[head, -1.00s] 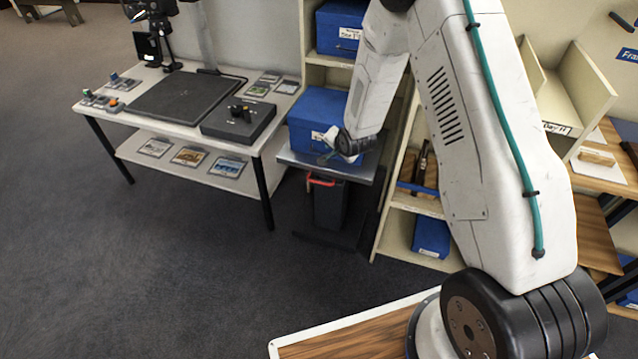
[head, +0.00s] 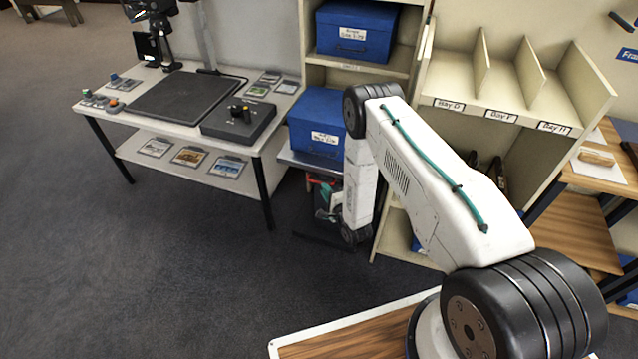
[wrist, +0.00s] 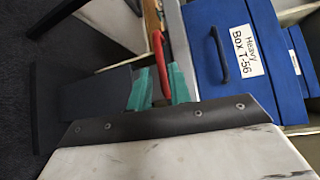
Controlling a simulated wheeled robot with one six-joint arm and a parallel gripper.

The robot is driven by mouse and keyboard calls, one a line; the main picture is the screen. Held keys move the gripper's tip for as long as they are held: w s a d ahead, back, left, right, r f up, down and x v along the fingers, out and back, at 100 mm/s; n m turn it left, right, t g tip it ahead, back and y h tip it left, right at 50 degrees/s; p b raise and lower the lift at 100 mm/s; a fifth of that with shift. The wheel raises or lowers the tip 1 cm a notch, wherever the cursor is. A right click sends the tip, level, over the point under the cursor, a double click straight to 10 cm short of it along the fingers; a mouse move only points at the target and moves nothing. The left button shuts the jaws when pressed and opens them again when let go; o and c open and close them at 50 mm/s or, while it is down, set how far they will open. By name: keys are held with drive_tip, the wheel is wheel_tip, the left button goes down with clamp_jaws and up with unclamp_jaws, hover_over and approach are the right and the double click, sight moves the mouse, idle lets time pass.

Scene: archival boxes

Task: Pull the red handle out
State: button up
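The red handle (wrist: 157,62) shows in the wrist view as a red bar beside a grey metal edge. In the head view only a small part of the red handle (head: 317,181) shows, under the front of the low metal stand below the blue box. My gripper (wrist: 163,88) has teal fingers, one on each side of the bar's lower end. Whether they touch it is unclear. In the head view my gripper (head: 326,202) is down in front of the stand, partly hidden by my wrist.
A blue box labelled Heavy Box T-56 (wrist: 238,62) sits on the stand (head: 290,157), close to my gripper. A white table (head: 100,112) stands to the left. Shelving with empty bays (head: 500,85) is to the right. Dark floor is clear in front.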

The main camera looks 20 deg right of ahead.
drive_tip(key=x, duration=0.6)
clamp_jaws()
drive_tip(key=shift+s+a, duration=0.7)
drive_tip(key=shift+s, duration=0.35)
drive_tip(key=shift+s+a, duration=0.75)
drive_tip(key=shift+s, duration=0.35)
drive_tip(key=shift+f, duration=0.1)
unclamp_jaws()
drive_tip(key=shift+a, duration=0.15)
approach(319, 182)
drive_tip(key=a, duration=0.1)
drive_tip(key=s+a, duration=0.1)
drive_tip(key=a+f, duration=0.1)
drive_tip(key=shift+s+a, duration=0.25)
drive_tip(key=shift+s, duration=0.15)
